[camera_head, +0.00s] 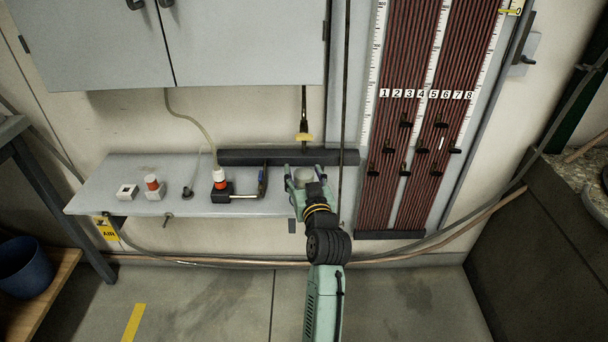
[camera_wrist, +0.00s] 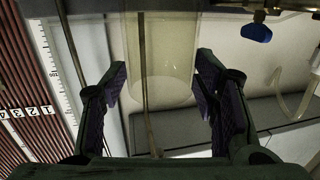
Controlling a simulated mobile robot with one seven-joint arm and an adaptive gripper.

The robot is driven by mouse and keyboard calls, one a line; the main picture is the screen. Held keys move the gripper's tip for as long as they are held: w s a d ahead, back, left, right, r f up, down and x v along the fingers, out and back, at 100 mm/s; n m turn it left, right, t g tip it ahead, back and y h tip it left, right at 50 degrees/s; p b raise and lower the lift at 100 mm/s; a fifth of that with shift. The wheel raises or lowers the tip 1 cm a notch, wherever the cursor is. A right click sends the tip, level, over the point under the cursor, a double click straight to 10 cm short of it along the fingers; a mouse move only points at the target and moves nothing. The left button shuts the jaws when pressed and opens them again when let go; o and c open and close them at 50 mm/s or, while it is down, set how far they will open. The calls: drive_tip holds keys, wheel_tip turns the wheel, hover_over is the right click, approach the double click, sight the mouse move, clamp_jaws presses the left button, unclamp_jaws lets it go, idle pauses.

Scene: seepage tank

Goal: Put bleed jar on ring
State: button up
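The bleed jar looks like the clear, pale cylinder (camera_wrist: 162,55) in the middle of the wrist view. In the head view its pale round top (camera_head: 303,174) shows at the right end of the wall shelf. My gripper (camera_head: 304,182) is at the jar, with one finger on each side. In the wrist view the fingertips (camera_wrist: 161,72) come up close to both sides of the jar wall. I cannot tell whether they press on it or whether the jar is clear of its support. I cannot make out the ring for certain.
The shelf (camera_head: 120,200) carries a valve with a blue handle (camera_head: 262,180), a red-and-white fitting (camera_head: 219,180) and small switches. A dark bar (camera_head: 250,157) runs along the wall behind. The numbered tube board (camera_head: 415,130) stands close on the right, and a grey cabinet (camera_head: 240,40) hangs above.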

drive_tip(key=shift+o, duration=0.4)
drive_tip(key=shift+r, duration=0.2)
drive_tip(key=shift+s+d+f, duration=0.1)
drive_tip(key=shift+s, duration=0.25)
drive_tip(key=b+v, duration=0.2)
drive_tip(key=v, duration=0.9)
drive_tip(key=shift+s, duration=0.15)
